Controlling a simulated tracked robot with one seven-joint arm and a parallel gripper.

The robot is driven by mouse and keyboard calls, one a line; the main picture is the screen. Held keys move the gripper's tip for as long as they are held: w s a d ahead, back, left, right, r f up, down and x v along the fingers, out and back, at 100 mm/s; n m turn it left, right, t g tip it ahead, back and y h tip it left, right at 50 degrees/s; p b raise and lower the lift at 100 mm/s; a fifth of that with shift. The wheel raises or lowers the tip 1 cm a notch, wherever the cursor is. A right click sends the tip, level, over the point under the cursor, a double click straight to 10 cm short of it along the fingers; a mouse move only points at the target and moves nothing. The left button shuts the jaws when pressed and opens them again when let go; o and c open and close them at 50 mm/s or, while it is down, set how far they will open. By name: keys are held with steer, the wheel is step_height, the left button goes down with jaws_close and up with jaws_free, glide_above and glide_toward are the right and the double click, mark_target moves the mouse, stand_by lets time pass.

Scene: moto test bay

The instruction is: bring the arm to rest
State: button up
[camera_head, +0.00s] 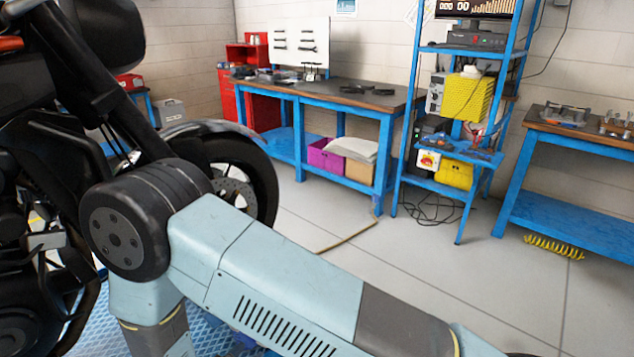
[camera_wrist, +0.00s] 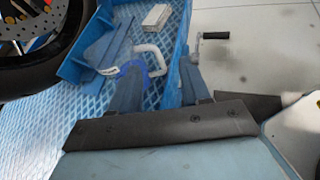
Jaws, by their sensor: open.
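My arm (camera_head: 285,275) crosses the front of the head view, bent at a dark round joint, and runs out at the bottom right. My gripper (camera_wrist: 159,66) is not in the head view. In the wrist view its two blue-grey fingers stand apart beyond a dark bolted band. No object is held between them. A blue patterned platform (camera_wrist: 60,143) lies beyond and to the left of the fingers. A white bent handle (camera_wrist: 152,58) shows between and beyond the fingers; I cannot tell whether they touch.
A motorcycle (camera_head: 100,75) stands close on the left, its wheel (camera_wrist: 38,72) at top left of the wrist view. A crank handle (camera_wrist: 213,36) sits near the right finger. A workbench (camera_head: 325,92), blue shelf rack (camera_head: 404,130) and right bench (camera_head: 575,218) line the back. Floor (camera_head: 440,255) between is mostly clear.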

steer(key=w+d+r+m+g+h, duration=0.1)
steer(key=w+d+r+m+g, duration=0.3)
steer(key=d+r, duration=0.4)
steer(key=w+d+r+m+g+h, duration=0.2)
steer(key=w+d+r+m, duration=0.3)
steer(key=r, duration=0.5)
steer(key=w+d+r+m+g+h, duration=0.1)
steer(key=w+d+r+m+g, duration=0.2)
steer(key=d+r+m, duration=0.5)
steer(key=s+d+r+m+t+y, duration=0.1)
steer(key=s+d+r+m+y, duration=0.3)
steer(key=s+d+r+m, duration=0.3)
steer(key=s+d+r+m+y, duration=0.4)
steer(key=s+d+r+m, duration=0.3)
steer(key=d+r, duration=0.8)
steer(key=shift+s+r+t, duration=0.15)
steer(key=shift+s+t, duration=0.2)
steer(key=shift+t, duration=0.05)
steer(key=shift+c, duration=0.4)
